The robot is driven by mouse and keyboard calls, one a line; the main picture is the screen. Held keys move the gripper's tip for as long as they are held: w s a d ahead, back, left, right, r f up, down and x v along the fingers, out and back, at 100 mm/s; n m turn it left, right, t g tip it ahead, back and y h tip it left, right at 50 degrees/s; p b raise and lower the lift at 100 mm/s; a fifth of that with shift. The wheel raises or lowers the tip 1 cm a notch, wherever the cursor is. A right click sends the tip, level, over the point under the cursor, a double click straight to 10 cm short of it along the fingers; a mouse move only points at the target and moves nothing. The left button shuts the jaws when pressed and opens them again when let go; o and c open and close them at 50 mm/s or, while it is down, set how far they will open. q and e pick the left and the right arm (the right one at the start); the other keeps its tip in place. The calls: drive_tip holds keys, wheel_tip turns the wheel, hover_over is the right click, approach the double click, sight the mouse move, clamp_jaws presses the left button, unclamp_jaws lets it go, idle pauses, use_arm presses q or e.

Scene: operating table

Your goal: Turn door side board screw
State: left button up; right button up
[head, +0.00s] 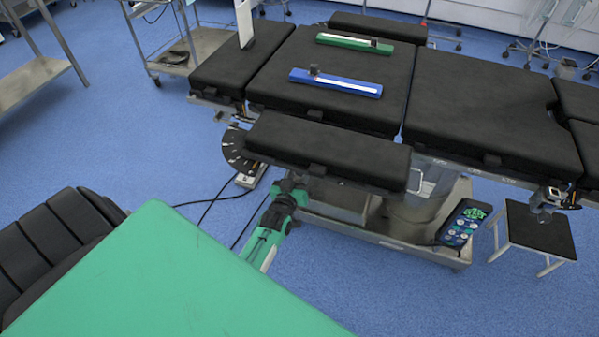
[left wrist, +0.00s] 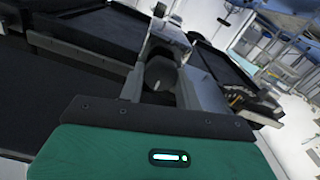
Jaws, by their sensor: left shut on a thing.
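The black side board (head: 325,150) runs along the near side of the operating table, its padded top flat. My left gripper (head: 292,182) is just below the near edge of this board, with its green wrist pointing up to it. In the left wrist view, the two fingers of the left gripper (left wrist: 161,88) stand on either side of a dark round screw knob (left wrist: 160,72) and are shut on it. In the head view the gripper hides most of the knob. My right gripper is in neither view.
The operating table (head: 490,105) has black pads, with a green bar (head: 354,42) and a blue bar (head: 335,82) on top. A black fan-shaped plate (head: 238,153) is left of the side board. A control pendant (head: 463,223) and a small stool (head: 540,232) are at right.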

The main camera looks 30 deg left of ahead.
use_arm(q)
drive_tip(key=shift+f, duration=0.1)
idle(0.3)
drive_tip(key=o, duration=1)
drive_tip(key=v, duration=1.4)
drive_tip(key=shift+w, duration=0.1)
